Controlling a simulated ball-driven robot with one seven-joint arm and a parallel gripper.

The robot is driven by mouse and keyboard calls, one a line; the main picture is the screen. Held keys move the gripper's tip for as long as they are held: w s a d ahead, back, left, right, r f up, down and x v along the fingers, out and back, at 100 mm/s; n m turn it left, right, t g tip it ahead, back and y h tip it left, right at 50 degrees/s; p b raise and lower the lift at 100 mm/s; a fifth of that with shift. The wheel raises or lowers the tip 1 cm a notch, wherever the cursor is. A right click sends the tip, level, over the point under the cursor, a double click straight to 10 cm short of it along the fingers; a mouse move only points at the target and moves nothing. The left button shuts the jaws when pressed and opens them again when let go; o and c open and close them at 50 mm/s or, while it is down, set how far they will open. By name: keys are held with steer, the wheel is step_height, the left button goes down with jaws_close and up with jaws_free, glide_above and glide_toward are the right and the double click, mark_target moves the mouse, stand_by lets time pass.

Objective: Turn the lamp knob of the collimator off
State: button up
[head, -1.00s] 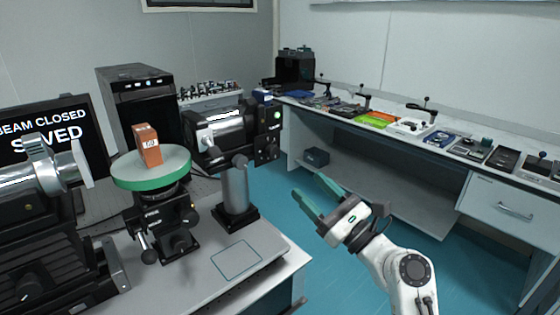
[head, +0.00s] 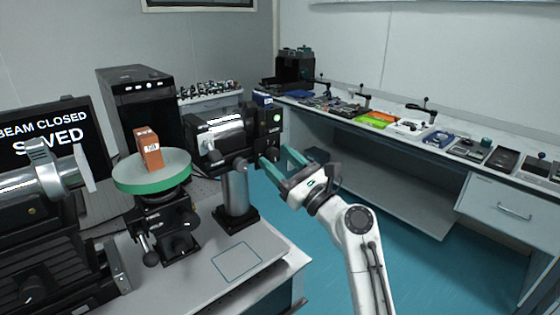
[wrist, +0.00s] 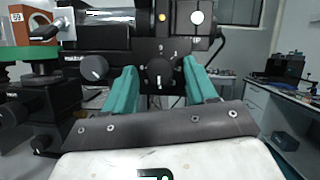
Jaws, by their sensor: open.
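The collimator (head: 225,138) is a black housing with a silver barrel, on a grey post. It fills the top of the wrist view (wrist: 105,38). A dark round knob (wrist: 160,73) with a pale pointer mark sits low on its face. A second grey knob (wrist: 94,67) is to its left. I cannot read labels telling which is the lamp knob. My gripper (head: 278,160) is open and empty beside the collimator's right end. In the wrist view its green fingers (wrist: 160,67) stand either side of the dark knob, and contact is not visible.
A green-rimmed turntable (head: 130,182) bears an orange block (head: 148,150) left of the collimator. A monitor (head: 45,130) reads "BEAM CLOSED". A long bench (head: 350,130) with several instruments runs along the right wall. The blue floor between is clear.

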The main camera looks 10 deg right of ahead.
steer(key=c, duration=1.1)
steer(key=shift+o, duration=0.2)
steer(key=shift+f+n+b, duration=0.1)
steer(key=shift+n+b, duration=0.2)
steer(key=shift+n, duration=0.1)
